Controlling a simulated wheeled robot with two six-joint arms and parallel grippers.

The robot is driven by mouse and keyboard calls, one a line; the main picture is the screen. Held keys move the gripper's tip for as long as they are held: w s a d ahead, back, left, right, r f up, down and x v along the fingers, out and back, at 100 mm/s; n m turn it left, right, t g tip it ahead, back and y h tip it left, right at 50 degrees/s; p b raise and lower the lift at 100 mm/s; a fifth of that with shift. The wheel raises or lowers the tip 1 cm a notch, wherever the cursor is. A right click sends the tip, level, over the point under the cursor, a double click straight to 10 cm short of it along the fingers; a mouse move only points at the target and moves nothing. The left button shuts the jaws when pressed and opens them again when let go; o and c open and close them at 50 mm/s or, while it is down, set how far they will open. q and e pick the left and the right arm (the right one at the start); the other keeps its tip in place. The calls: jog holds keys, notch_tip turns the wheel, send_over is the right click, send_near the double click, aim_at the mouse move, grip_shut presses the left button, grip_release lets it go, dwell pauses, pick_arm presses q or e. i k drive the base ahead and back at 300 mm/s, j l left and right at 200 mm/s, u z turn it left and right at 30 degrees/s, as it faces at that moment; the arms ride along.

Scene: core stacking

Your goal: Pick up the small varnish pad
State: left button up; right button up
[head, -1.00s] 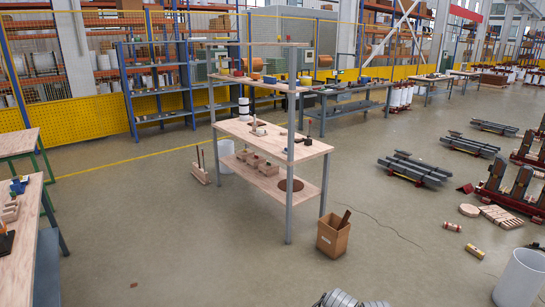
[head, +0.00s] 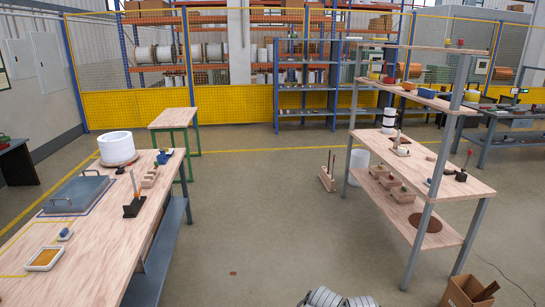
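A small blue-and-white piece (head: 64,235), possibly the small varnish pad, sits on the long wooden bench (head: 108,247) at the left. It is too small to identify surely. A shallow tray (head: 44,258) with amber contents lies nearer on the same bench. Only grey rounded parts, which seem to be mine, show at the bottom edge. Neither gripper can be made out.
The bench also holds a grey lidded box (head: 76,193), a white tub (head: 117,147) and a black stand (head: 134,206). A wooden shelf unit (head: 462,182) stands right, with a cardboard box (head: 468,291) near it.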

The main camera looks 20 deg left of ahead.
aim_at(66, 234)
jog(key=i+j+u, duration=0.15)
jog(key=i+u, duration=0.25)
jog(key=i, duration=0.25)
jog(key=i+u, duration=0.45)
jog(key=i, duration=0.25)
jog(key=i+u, duration=0.45)
jog(key=i, duration=0.15)
jog(key=i+l+u, duration=0.2)
jog(key=i+u, duration=0.2)
jog(key=i, duration=0.15)
jog(key=i+u, duration=0.4)
jog(key=i, duration=0.55)
